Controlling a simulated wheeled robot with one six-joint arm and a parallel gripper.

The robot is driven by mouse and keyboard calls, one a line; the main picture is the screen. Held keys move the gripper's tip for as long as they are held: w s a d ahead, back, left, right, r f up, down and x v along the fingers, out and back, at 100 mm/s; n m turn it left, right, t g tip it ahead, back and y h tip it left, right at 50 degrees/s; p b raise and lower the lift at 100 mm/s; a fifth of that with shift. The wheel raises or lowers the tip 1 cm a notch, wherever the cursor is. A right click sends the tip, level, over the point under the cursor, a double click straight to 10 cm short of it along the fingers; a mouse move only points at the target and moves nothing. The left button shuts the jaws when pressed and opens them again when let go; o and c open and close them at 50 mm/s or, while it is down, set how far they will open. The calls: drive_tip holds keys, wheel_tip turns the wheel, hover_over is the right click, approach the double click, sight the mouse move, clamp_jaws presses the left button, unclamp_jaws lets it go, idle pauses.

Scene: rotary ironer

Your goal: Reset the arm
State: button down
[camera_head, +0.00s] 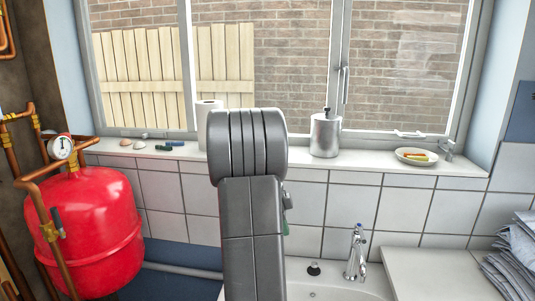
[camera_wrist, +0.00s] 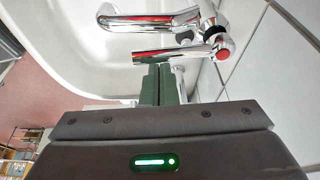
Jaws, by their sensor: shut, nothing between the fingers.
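My arm (camera_head: 250,200) rises in the middle of the head view, in front of the tiled wall and window sill. It hides most of my gripper there. In the wrist view, the green fingers of my gripper (camera_wrist: 158,84) are together with nothing between them. Their tips show right by a chrome tap with a red-marked end (camera_wrist: 185,52). I cannot tell whether they touch it. A chrome spout (camera_wrist: 140,20) lies beyond, over the white basin (camera_wrist: 75,50).
The tap (camera_head: 356,255) and sink are right of my arm. A red tank (camera_head: 85,232) with copper pipes stands left. On the sill (camera_head: 375,160) are a paper roll, a metal dispenser (camera_head: 325,134) and a dish (camera_head: 416,156). Folded cloth (camera_head: 515,260) lies at far right.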

drive_tip(key=shift+w+a+r, duration=0.1)
drive_tip(key=shift+a, duration=0.3)
drive_tip(key=shift+d, duration=0.1)
